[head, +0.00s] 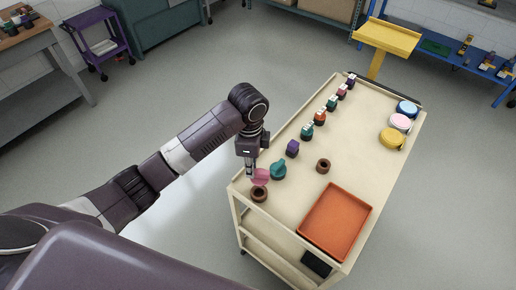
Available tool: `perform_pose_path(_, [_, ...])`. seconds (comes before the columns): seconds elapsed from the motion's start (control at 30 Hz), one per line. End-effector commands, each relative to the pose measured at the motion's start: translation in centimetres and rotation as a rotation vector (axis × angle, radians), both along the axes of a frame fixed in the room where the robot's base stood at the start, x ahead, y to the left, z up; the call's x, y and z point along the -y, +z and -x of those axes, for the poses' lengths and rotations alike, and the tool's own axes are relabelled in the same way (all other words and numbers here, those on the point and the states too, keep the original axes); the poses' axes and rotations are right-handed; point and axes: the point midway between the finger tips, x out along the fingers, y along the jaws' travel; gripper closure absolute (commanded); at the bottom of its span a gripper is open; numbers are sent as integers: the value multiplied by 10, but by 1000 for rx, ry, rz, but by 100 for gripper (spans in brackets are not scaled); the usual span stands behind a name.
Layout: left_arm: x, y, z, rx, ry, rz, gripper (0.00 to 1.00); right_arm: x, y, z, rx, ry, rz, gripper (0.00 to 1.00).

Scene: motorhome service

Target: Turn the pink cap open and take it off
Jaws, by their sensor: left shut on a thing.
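The pink cap (261,174) is at the near left corner of the cream cart top. My left gripper (252,168) comes down from above and is shut on it. A brown round neck (260,195) stands just in front of and below the cap in the picture. Its dark opening seems to show, and the cap appears above or behind it. I cannot tell whether they still touch. My right gripper is not in view.
A teal cap (278,170) stands close right of the pink one. A purple block (292,149), another brown neck (323,166) and an orange tray (335,219) are on the cart (352,135). Several small coloured items line its left edge. Blue, pink and yellow round lids (391,138) sit far right.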

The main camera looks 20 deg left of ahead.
Motion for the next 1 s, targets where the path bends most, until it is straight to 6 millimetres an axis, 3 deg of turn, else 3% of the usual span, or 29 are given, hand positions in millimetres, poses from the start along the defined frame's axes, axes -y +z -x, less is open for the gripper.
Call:
perform_pose_path(0.17, [0, 0, 1, -18, -1, 6, 100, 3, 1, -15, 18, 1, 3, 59])
perform_pose_path(0.27, [0, 0, 1, -16, -1, 6, 100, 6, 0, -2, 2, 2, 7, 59])
perform_pose_path(0.43, [0, 0, 1, -15, -1, 6, 100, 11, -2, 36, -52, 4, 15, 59])
perform_pose_path(0.57, [-1, 0, 1, -17, -2, 3, 100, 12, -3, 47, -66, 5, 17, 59])
perform_pose_path(0.67, [-1, -5, 1, -18, -2, 3, 100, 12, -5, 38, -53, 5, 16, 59])
perform_pose_path(0.83, [0, -19, 1, -18, -2, 3, 100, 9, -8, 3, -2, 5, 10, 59])
perform_pose_path(1.0, [-1, -36, 1, -17, -2, 3, 100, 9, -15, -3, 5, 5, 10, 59])
